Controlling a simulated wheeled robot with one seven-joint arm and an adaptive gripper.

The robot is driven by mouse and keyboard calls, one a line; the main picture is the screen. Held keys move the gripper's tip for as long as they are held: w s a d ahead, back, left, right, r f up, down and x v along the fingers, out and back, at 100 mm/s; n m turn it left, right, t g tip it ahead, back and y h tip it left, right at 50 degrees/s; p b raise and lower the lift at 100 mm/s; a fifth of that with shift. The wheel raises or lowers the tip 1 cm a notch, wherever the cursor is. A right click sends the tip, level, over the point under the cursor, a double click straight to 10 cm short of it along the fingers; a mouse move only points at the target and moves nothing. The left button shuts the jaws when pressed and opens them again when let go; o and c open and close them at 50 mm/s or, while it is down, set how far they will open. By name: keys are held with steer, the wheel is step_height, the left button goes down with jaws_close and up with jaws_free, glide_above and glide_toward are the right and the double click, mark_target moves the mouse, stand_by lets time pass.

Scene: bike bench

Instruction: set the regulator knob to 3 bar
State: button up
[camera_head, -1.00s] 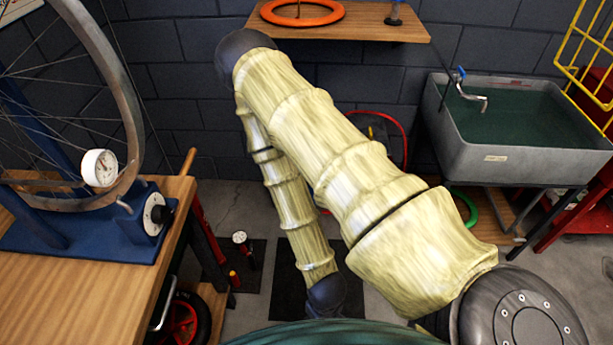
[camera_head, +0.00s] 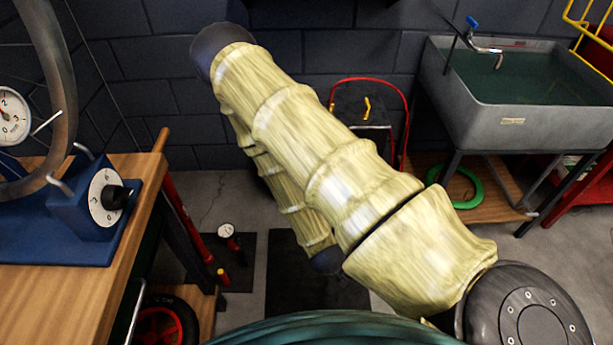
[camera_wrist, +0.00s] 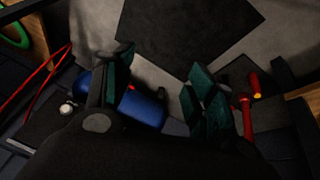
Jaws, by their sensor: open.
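On the bench at left, a black knob (camera_head: 116,197) stands out from a white round dial (camera_head: 103,205) on a blue block. I cannot read its marks or tell for sure that it is the regulator knob. A white gauge (camera_head: 12,116) with a red needle is at the left edge. In the wrist view my gripper (camera_wrist: 165,66) is open, its dark green-padded fingers apart with nothing held. A blue cylinder (camera_wrist: 143,109) with a small red spot shows beyond and between the fingers, partly hidden. In the head view my arm hides the gripper.
A wooden bench (camera_head: 112,240) with a wheel (camera_head: 52,40) is at left. A red floor pump (camera_head: 187,222) stands beside it. A grey sink (camera_head: 480,125) is at right. A red hose (camera_head: 405,105) loops by the wall. A dark mat (camera_head: 290,280) lies on the floor.

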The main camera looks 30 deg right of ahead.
steer(key=w+d+f+m+t+h+b, duration=0.25)
steer(key=w+d+f+b, duration=0.3)
steer(key=w+b, duration=0.5)
steer(key=w+d+f+m+t+h+b, duration=0.1)
steer(key=w+d+f+t+h+b, duration=0.1)
steer(key=w+d+f+t+b, duration=0.65)
steer(key=w+a+r+m+h+b, duration=0.2)
steer(key=w+r+m+h+b, duration=0.1)
steer(key=w+r+b, duration=0.8)
steer(key=b+x, duration=0.1)
steer(key=x, duration=1.1)
steer(key=shift+w+a+f, duration=0.25)
steer(key=shift+w+f, duration=0.15)
steer(key=shift+f, duration=0.1)
steer(key=shift+n, duration=0.25)
steer(key=c, duration=1.1)
steer(key=shift+o, duration=0.2)
